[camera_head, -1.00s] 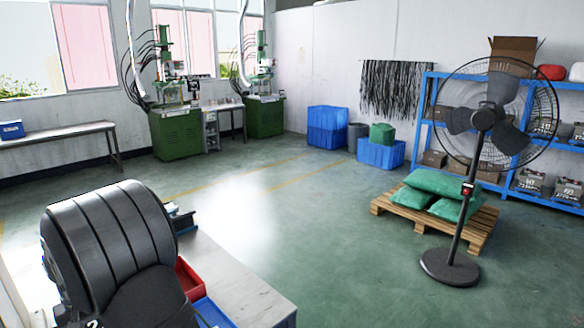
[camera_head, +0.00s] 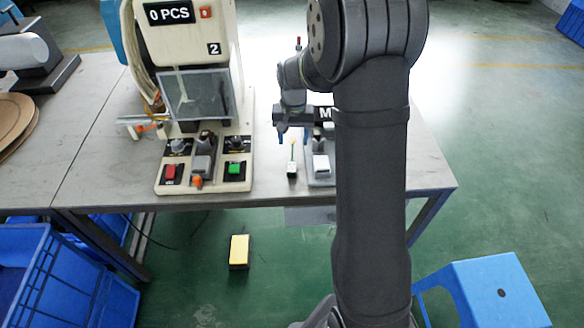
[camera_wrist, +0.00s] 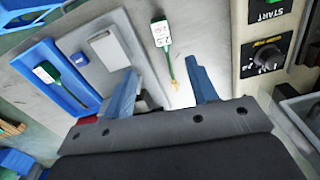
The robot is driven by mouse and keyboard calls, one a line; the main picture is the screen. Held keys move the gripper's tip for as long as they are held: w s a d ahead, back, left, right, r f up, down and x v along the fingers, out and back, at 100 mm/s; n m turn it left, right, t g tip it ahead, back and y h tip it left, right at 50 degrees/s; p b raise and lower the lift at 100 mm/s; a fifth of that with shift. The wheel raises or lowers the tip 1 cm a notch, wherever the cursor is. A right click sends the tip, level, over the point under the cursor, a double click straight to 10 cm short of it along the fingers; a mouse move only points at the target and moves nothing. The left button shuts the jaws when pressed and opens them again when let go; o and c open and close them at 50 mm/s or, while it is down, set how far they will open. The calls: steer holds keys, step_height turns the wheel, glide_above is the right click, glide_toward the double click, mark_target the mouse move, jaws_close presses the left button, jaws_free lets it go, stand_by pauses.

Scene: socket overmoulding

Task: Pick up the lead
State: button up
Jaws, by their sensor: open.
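The lead lies on the grey bench: a white labelled plug (camera_head: 292,170) with a thin green wire ending in yellowish strands. In the wrist view the plug (camera_wrist: 161,33) lies beyond my fingertips, and the wire (camera_wrist: 170,66) runs back between them. My gripper (camera_wrist: 160,66) is open, with one blue finger on each side of the wire and nothing held. Whether the fingers are level with the wire cannot be told.
A moulding machine (camera_head: 205,100) with red and green buttons stands left of the lead. A grey fixture (camera_head: 320,166) is close on its right. The wrist view shows a blue tray (camera_wrist: 72,93) holding another labelled green-wired piece. A blue stool (camera_head: 478,282) stands at lower right.

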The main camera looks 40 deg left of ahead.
glide_above(291, 166)
steer(key=f, duration=0.7)
steer(key=shift+w+d, duration=0.15)
steer(key=shift+w, duration=0.1)
steer(key=shift+s+f, duration=0.15)
steer(key=shift+f, duration=2.6)
steer(key=c, duration=1.1)
